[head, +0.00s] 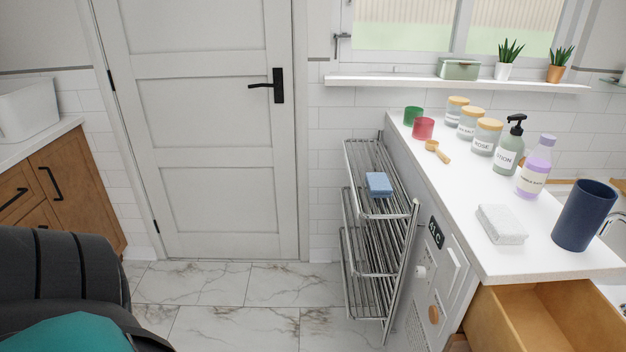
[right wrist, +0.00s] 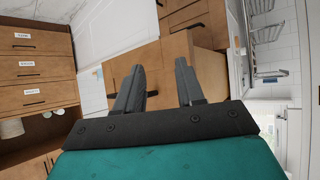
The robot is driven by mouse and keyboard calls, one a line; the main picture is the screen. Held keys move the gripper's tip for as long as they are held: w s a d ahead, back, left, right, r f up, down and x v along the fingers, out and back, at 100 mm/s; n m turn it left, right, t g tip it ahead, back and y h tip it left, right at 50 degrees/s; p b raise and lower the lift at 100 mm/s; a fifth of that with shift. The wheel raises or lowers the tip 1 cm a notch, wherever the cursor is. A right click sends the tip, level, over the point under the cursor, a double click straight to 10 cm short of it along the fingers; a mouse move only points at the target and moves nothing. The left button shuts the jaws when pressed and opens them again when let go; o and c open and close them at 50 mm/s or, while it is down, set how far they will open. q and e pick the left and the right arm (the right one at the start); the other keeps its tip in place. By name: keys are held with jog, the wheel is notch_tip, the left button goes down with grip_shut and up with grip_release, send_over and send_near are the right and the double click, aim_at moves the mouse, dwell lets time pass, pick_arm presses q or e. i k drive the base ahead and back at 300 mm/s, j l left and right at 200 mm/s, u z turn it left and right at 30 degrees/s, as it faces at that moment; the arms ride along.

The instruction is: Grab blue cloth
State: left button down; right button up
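A folded blue cloth (head: 379,184) lies on the top tier of the metal rack (head: 366,152), near its front edge, in the head view. The rack stands between the door and the white counter. My right gripper (right wrist: 159,82) shows in the right wrist view with its two dark fingers apart and nothing between them. The blue cloth cannot be made out in the right wrist view. My left gripper is not in view.
The white counter (head: 462,197) holds labelled jars, a lotion bottle (head: 509,150), a purple bottle (head: 535,167), a white folded cloth (head: 502,224) and a dark blue cup (head: 583,216). An open wooden drawer (head: 545,318) juts out below. The marble floor (head: 230,285) before the door is clear.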

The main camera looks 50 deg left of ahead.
aim_at(378, 185)
jog(key=i+j+u, duration=0.1)
jog(key=u, duration=1)
jog(key=i+j, duration=2.25)
jog(key=j, duration=0.2)
jog(key=i+j+z, duration=0.1)
jog(key=z, duration=0.25)
jog(key=j+z, duration=0.1)
jog(key=z, duration=0.25)
jog(key=i+j+z, duration=0.1)
jog(key=z, duration=0.25)
